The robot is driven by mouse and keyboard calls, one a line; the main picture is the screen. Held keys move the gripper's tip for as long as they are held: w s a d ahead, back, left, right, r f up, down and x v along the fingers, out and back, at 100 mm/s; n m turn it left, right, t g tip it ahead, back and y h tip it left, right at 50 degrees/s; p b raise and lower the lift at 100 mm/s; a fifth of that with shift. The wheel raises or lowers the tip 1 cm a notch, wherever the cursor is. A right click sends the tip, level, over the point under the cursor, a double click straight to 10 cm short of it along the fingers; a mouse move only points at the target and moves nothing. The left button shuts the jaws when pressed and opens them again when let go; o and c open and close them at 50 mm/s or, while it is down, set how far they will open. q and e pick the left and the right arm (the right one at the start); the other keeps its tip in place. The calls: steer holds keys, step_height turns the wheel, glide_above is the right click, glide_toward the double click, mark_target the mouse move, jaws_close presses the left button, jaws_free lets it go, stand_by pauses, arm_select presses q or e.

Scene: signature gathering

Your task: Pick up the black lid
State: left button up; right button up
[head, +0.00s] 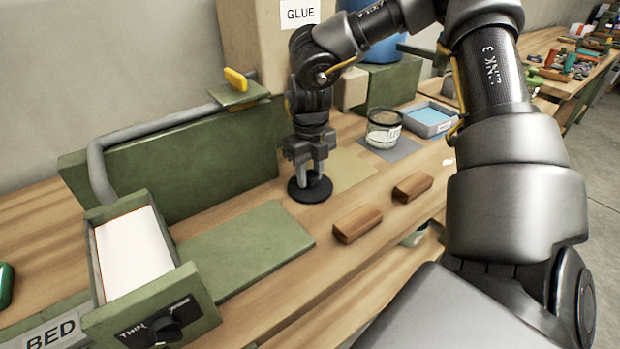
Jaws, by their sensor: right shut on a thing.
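The black lid (310,190) is a flat round disc with a raised middle. It is low over the wooden bench, at the left edge of a tan mat; I cannot tell whether it touches the bench. My right gripper (311,175) points straight down and is shut on the middle of the lid. Its fingers hide part of the lid's centre. My left gripper is not in view.
A glass jar (383,130) stands on a grey mat to the right. Two brown wooden blocks (357,224) (412,187) lie in front of it. A green panel (185,165) stands at the left, with an open drawer (135,255). A green board (245,250) lies flat nearby.

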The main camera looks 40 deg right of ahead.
mark_target(310, 174)
step_height(310, 174, up, 10)
stand_by(0.5)
